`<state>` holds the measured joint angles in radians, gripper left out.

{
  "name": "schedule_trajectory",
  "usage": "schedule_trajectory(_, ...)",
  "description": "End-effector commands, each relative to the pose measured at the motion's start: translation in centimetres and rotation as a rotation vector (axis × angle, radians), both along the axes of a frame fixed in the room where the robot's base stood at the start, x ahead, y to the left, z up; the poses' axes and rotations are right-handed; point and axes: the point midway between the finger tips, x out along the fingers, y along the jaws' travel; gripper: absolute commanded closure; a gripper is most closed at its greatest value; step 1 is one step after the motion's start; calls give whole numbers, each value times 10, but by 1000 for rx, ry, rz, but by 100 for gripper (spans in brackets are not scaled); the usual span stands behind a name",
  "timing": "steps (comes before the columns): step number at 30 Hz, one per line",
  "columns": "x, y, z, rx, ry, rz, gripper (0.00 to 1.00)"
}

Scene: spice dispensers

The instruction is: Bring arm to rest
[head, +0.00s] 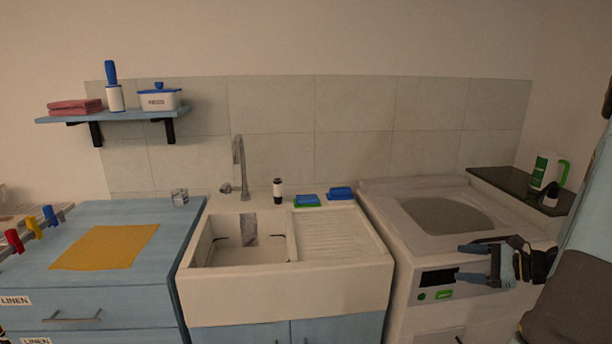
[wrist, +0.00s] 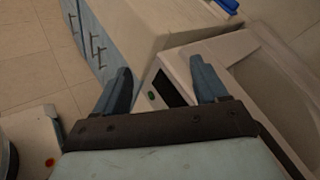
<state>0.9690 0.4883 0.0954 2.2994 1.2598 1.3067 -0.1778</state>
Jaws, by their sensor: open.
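My gripper (head: 476,263) is at the right of the head view, in front of the upper front of the white washing machine (head: 400,225). Its two fingers are apart and nothing is between them. In the wrist view my gripper (wrist: 161,88) also shows open and empty, with the machine's dark display (wrist: 170,88) and green button beyond the fingers. My arm comes in from the right edge of the head view.
A white sink (head: 280,298) stands left of the machine, with sponges (head: 307,199) behind it. A blue cabinet (head: 130,215) with a yellow cloth (head: 105,247) is farther left. A green-and-white jug (head: 545,170) stands on a dark shelf (head: 500,180) at the right.

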Motion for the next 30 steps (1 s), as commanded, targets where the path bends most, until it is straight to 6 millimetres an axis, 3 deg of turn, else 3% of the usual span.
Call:
schedule_trajectory(1,0,16,12,-46,-2,59,28)
schedule_trajectory(6,-10,62,39,-196,2,237,28)
schedule_trajectory(15,-40,127,80,-480,-23,522,28)
schedule_trajectory(21,-66,159,104,-682,-62,688,28)
schedule_trajectory(30,-106,190,138,-999,-157,888,28)
